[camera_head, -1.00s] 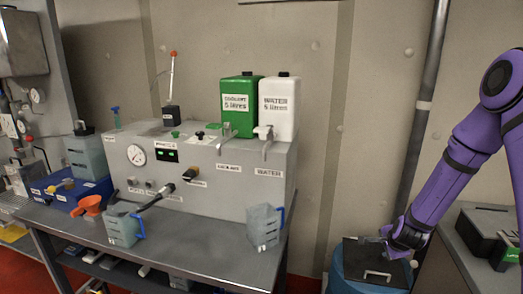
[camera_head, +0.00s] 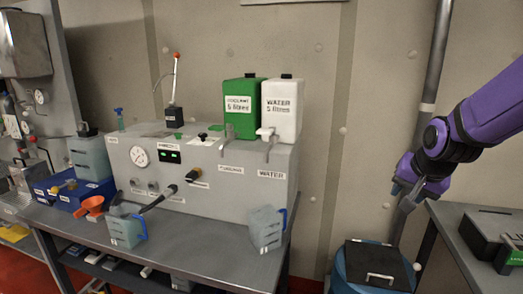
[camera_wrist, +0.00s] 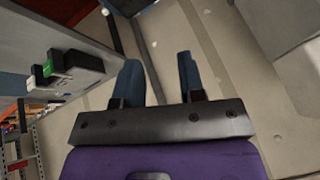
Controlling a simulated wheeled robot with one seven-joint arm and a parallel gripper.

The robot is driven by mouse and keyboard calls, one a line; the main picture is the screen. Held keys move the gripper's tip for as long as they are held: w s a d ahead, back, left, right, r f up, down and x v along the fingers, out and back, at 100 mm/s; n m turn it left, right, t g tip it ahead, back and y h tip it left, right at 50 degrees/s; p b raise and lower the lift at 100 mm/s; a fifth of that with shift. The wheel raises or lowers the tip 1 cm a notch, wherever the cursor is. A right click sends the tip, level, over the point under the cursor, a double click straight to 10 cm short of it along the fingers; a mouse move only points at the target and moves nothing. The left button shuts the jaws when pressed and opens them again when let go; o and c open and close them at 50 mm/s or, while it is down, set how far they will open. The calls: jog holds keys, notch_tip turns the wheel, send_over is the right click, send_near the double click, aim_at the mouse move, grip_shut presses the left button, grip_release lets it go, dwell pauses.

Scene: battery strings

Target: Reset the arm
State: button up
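My purple arm reaches in from the right in the head view. My gripper (camera_head: 408,195) hangs in the air above and right of the blue bin with the black lid, in front of the wall and pipe. In the wrist view my gripper (camera_wrist: 160,75) shows two blue fingers standing apart with nothing between them. Beyond the fingers are the pale wall and floor surfaces.
The blue bin (camera_head: 342,278) with a black lid (camera_head: 375,262) stands below my gripper. A grey table (camera_head: 450,222) with a dark box (camera_head: 490,232) is at right. The left bench holds a grey machine (camera_head: 220,190), green (camera_head: 240,105) and white (camera_head: 282,108) containers, and jugs (camera_head: 268,228).

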jog(key=s+a+r+n, duration=0.1)
jog(key=s+r+n, duration=0.2)
jog(key=s, duration=0.8)
jog(key=s+a+r+n, duration=0.1)
jog(key=s+r+n, duration=0.2)
jog(key=s+r, duration=0.3)
jog(key=s, duration=0.4)
jog(key=shift+s+a+r+n+g, duration=0.25)
jog(key=shift+s+n+g, duration=0.05)
jog(key=shift+s+g, duration=0.1)
